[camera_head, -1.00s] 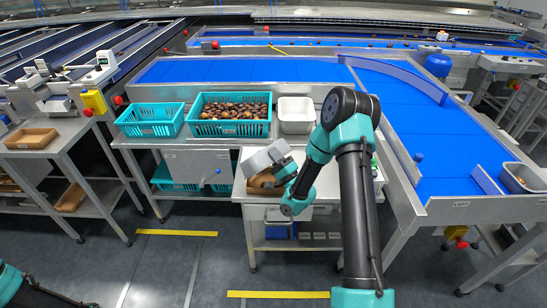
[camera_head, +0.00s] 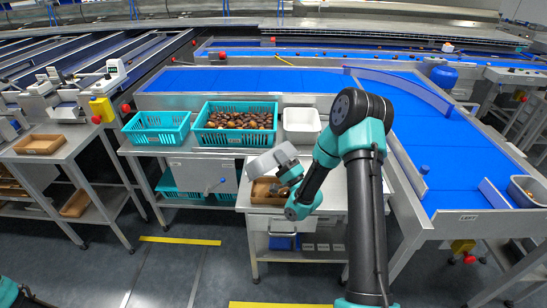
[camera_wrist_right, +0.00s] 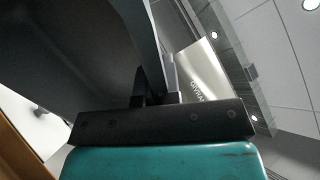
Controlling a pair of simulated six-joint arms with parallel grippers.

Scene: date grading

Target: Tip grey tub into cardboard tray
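The grey tub (camera_head: 270,160) is tilted in the air above the cardboard tray (camera_head: 257,195) on the metal table. My right gripper (camera_head: 287,172) is shut on the tub at its right side. In the right wrist view the tub (camera_wrist_right: 70,50) fills the upper left as a dark grey wall, with the fingers (camera_wrist_right: 157,90) against its edge. The brown tray lies directly below the tub, partly covered by the gripper. Only a piece of my left arm shows at the bottom left corner.
A teal basket full of dates (camera_head: 236,138), an emptier teal basket (camera_head: 158,141) and a white bin (camera_head: 301,138) stand behind the tray. Another brown tray (camera_head: 40,144) is on the left table. A blue conveyor (camera_head: 440,150) runs at right. Bare tabletop lies right of the tray.

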